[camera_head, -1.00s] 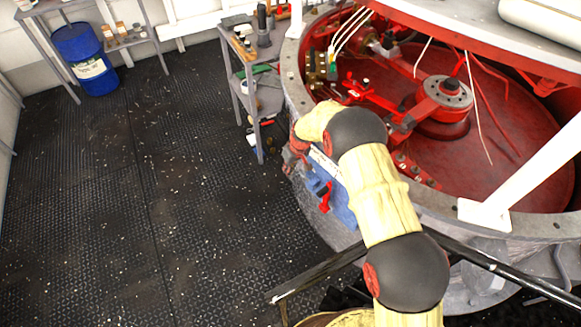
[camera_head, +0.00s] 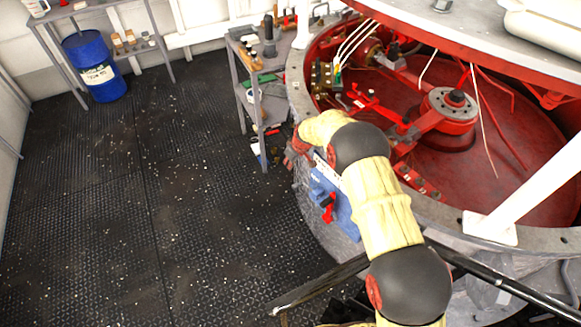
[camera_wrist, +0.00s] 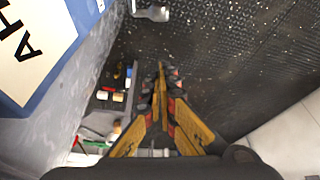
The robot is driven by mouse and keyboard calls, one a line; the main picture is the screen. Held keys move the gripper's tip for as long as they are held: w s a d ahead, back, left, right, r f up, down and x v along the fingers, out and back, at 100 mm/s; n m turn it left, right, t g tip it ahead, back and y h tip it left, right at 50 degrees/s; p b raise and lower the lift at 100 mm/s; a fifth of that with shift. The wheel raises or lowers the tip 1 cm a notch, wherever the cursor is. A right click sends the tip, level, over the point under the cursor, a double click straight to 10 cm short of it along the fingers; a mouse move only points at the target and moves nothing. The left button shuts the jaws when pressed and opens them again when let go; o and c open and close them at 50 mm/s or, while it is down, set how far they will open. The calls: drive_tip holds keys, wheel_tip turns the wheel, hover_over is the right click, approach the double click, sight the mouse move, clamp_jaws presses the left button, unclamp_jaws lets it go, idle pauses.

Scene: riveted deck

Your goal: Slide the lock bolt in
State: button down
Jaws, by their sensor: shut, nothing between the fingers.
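A blue plate (camera_head: 345,212) with a red handle-like part (camera_head: 328,206) is on the outer wall of the round housing, partly hidden by my arm. In the wrist view a blue-edged white sign (camera_wrist: 40,45) with black letters fills the upper left. A small grey metal part (camera_wrist: 152,11) shows at the top edge there; I cannot tell whether it is the lock bolt. My gripper (camera_wrist: 160,75) is shut and empty, its fingers pointing past the sign with floor and a shelf behind.
The round housing's grey rim (camera_head: 300,95) surrounds red machinery (camera_head: 447,105). A grey shelf cart (camera_head: 246,80) with tools stands close to the housing. A blue barrel (camera_head: 97,68) stands at the back left. A dark rail (camera_head: 315,283) crosses below my arm. The black floor (camera_head: 160,200) at left is clear.

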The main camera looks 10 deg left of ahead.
drive_tip(key=b+x, duration=0.3)
drive_tip(key=x, duration=0.6)
drive_tip(key=s+d, duration=0.2)
drive_tip(key=d, duration=0.1)
drive_tip(key=shift+s+d+b, duration=0.2)
drive_tip(key=shift+s+b, duration=0.05)
drive_tip(key=shift+b, duration=0.15)
